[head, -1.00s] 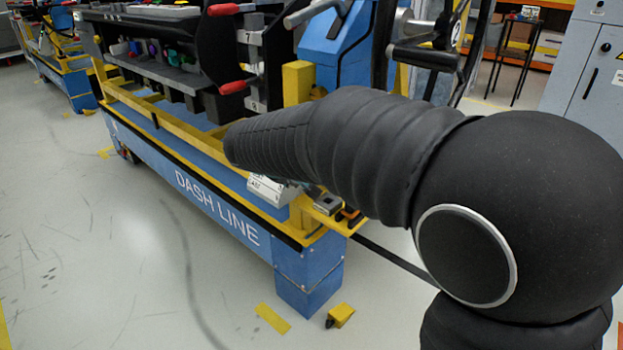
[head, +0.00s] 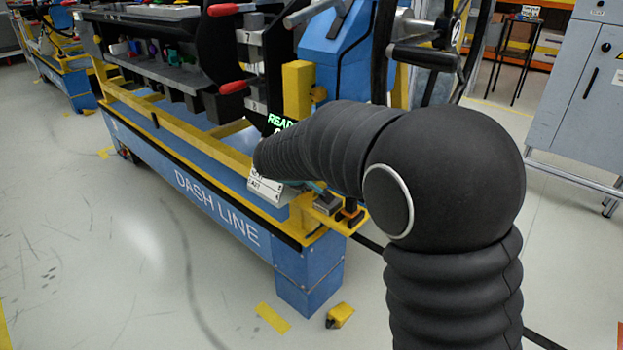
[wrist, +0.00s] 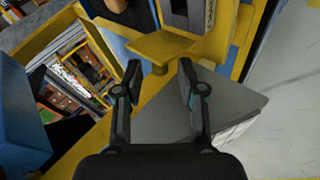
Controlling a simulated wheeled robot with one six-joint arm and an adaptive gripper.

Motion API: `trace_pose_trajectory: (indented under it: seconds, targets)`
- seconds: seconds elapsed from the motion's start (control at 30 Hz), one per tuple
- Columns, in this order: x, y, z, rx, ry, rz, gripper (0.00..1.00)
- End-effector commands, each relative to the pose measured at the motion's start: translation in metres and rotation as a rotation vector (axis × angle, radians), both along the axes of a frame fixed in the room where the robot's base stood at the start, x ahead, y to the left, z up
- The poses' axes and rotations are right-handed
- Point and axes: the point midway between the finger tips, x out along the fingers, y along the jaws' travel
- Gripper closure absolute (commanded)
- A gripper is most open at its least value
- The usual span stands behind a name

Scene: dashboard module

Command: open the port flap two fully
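My gripper (wrist: 159,66) is open in the wrist view. Its two dark fingers are apart, with nothing seen held between them. A yellow plate (wrist: 163,45) with a short stub under it lies just beyond the fingertips; I cannot tell if they touch it. I cannot make out port flap two for certain in either view. The dashboard module (head: 180,72) is at the upper left of the head view, with red-tipped handles on its near end.
The blue and yellow DASH LINE frame (head: 215,208) carries the module. A grey sloped box (wrist: 205,110) sits right of and below the fingers. A lit green-text display (head: 281,123) is partly behind my arm. A grey cabinet (head: 585,95) stands right. Floor is clear at left.

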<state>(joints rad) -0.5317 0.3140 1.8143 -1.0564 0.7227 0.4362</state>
Motion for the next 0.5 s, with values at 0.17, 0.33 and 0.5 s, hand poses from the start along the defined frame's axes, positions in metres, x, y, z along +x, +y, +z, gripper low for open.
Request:
trace_pose_trajectory:
  seconds: [0.17,0.33,0.5]
  targets:
    - [-0.0001,0.0001,0.0001,0.0,0.0,0.0,1.0]
    - [0.0002,0.0005,0.0009,-0.005,0.004,-0.001,1.0]
    - [0.0038,0.0054,0.0041,-0.068,0.053,0.0,1.0]
